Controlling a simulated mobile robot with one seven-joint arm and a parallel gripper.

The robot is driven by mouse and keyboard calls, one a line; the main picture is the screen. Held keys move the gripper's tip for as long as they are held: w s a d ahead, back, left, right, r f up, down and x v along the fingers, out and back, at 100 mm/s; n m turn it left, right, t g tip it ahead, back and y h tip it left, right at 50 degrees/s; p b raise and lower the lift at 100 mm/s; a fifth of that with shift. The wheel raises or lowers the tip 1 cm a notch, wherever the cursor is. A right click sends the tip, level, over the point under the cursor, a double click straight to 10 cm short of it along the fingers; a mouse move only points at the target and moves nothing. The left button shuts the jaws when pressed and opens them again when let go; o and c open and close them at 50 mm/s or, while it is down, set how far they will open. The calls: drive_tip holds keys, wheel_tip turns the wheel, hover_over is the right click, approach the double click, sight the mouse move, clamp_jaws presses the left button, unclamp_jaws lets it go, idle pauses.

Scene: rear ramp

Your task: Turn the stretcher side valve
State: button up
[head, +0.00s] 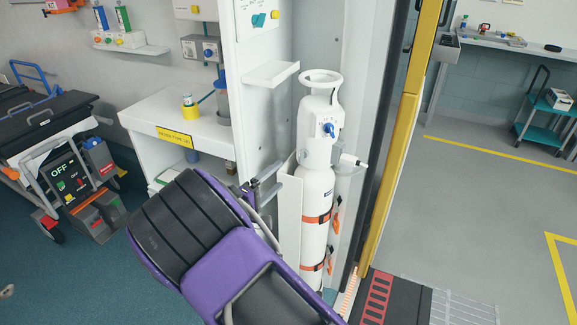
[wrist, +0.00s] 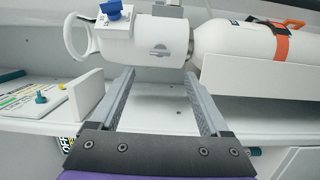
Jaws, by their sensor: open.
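A white gas cylinder (head: 316,200) stands upright in an open cabinet, with a ring handle (head: 321,77) on top. A blue knob (head: 328,129) sits on its valve head; it also shows at the top of the wrist view (wrist: 113,11). A second blue knob (head: 208,53) is on a wall box above the counter. Labels do not show which is the stretcher side valve. A black stretcher (head: 50,122) is at far left. My gripper (head: 266,184) is open and empty, left of the cylinder and below its knob. In the wrist view its fingers (wrist: 157,82) point toward the valve body.
A white shelf (head: 271,74) juts out above my gripper. The counter (head: 190,126) is to the left, and a yellow post (head: 398,140) edges the doorway to the right. Orange straps (head: 314,218) hold the cylinder. The floor beyond the doorway has free room.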

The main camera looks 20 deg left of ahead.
drive_tip(key=v, duration=0.7)
drive_tip(key=shift+s, duration=0.2)
